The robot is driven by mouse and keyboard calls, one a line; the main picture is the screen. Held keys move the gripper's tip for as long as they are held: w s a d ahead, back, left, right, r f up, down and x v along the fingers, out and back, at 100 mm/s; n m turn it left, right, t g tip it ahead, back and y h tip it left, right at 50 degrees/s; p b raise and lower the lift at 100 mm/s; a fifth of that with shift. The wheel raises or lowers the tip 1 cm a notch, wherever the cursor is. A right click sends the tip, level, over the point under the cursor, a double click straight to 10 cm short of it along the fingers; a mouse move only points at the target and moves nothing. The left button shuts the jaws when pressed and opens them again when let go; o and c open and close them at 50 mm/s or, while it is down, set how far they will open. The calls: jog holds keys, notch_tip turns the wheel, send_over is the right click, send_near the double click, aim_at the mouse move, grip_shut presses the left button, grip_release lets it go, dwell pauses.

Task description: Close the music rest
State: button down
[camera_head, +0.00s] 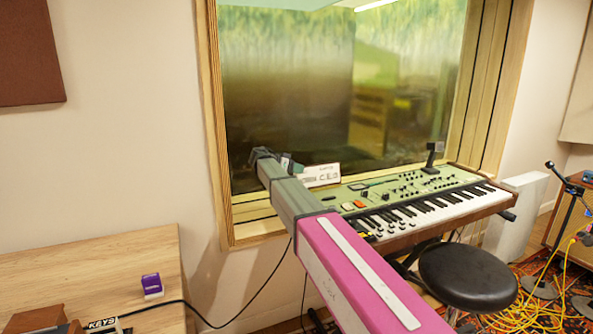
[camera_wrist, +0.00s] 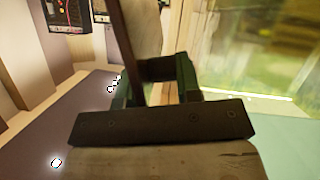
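My gripper (camera_head: 284,162) is at the far end of my outstretched arm, by the left end of the green keyboard (camera_head: 372,189) in front of the window. In the wrist view, the green fingers of my gripper (camera_wrist: 157,84) stand apart. A thin brown upright strip (camera_wrist: 127,45) and a pale panel (camera_wrist: 146,28) show at and beyond the fingers. I cannot tell whether either is the music rest, or whether the fingers touch them. No music rest can be made out clearly in the head view; my arm hides part of the keyboard's left end.
A white sign (camera_head: 319,175) stands behind the keyboard, beside my gripper. A dark bracket (camera_head: 433,157) rises at its back right. A round black stool (camera_head: 467,276) stands in front. A wooden desk (camera_head: 110,262) with a purple box (camera_head: 152,285) is at left.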

dwell(0.7)
jog(key=s+m, duration=0.1)
jog(key=s+d+m+t, duration=0.1)
jog(key=s+m+t, duration=0.1)
jog(key=shift+s+d+r+y, duration=0.25)
jog(key=shift+s+r+y, duration=0.1)
jog(key=shift+y, duration=0.05)
jog(key=s+m, duration=0.1)
jog(key=s+d+f+m+t, duration=0.1)
jog(key=s, duration=0.1)
jog(key=s+d+m+t, duration=0.1)
jog(key=s, duration=0.1)
jog(key=shift+f+y, duration=0.3)
jog(key=shift+s+d+f, duration=0.35)
jog(key=shift+s+f, duration=0.45)
jog(key=shift+s+d+f, duration=0.2)
jog(key=shift+s+f, duration=0.2)
jog(key=shift+f, duration=0.3)
jog(key=shift+s+d+f, duration=0.2)
jog(key=shift+s+f, duration=0.2)
jog(key=shift+f, duration=0.3)
